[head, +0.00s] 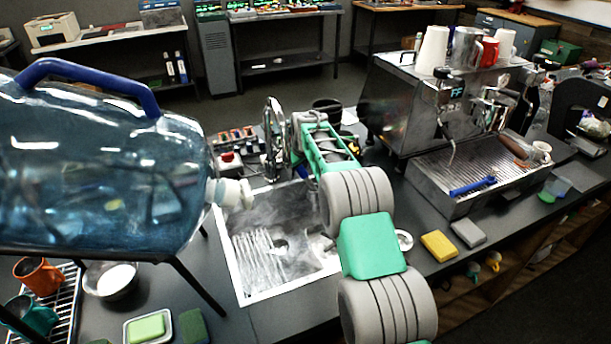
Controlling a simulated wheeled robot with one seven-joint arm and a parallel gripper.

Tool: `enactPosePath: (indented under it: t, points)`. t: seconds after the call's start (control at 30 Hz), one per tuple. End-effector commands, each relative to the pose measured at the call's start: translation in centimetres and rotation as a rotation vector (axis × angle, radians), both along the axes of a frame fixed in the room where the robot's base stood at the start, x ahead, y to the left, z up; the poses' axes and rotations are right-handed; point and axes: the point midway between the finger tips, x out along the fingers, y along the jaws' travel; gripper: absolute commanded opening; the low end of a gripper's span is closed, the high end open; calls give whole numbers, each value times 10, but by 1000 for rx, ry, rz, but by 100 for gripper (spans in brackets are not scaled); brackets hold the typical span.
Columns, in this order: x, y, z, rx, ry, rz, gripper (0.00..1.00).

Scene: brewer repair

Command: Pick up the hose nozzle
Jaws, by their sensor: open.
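My arm reaches from the bottom right up to the back of the sink (238,278). My gripper (291,134) is at the far end of the arm, small and partly covered by my own green wrist. It is open and close to a looped metal hose or tap (272,140) standing at the sink's back edge. The hose nozzle cannot be told apart clearly there, and I cannot tell whether my gripper touches the hose.
A large blue water jug (95,175) on a dark stand fills the left side. An espresso machine (430,105) stands to the right, with a yellow sponge (439,246) in front. Soap (146,328) and a bowl (112,280) are at lower left.

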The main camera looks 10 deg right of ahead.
Motion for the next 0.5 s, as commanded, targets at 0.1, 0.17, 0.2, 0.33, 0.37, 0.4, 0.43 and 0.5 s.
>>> enactPosePath:
  t: [0.1,0.17,0.2,0.33,0.37,0.4,0.43,0.5]
  points:
    - [0,0,1,0,-2,0,51]
    - [0,0,1,1,-2,-1,49]
    - [0,0,1,1,-2,-1,46]
    - [0,0,1,1,-2,-1,35]
    - [0,0,1,1,-2,-1,33]
    - [0,0,1,1,-2,-1,29]
    - [0,0,1,1,-2,-1,27]
    - [0,0,1,1,-2,-1,21]
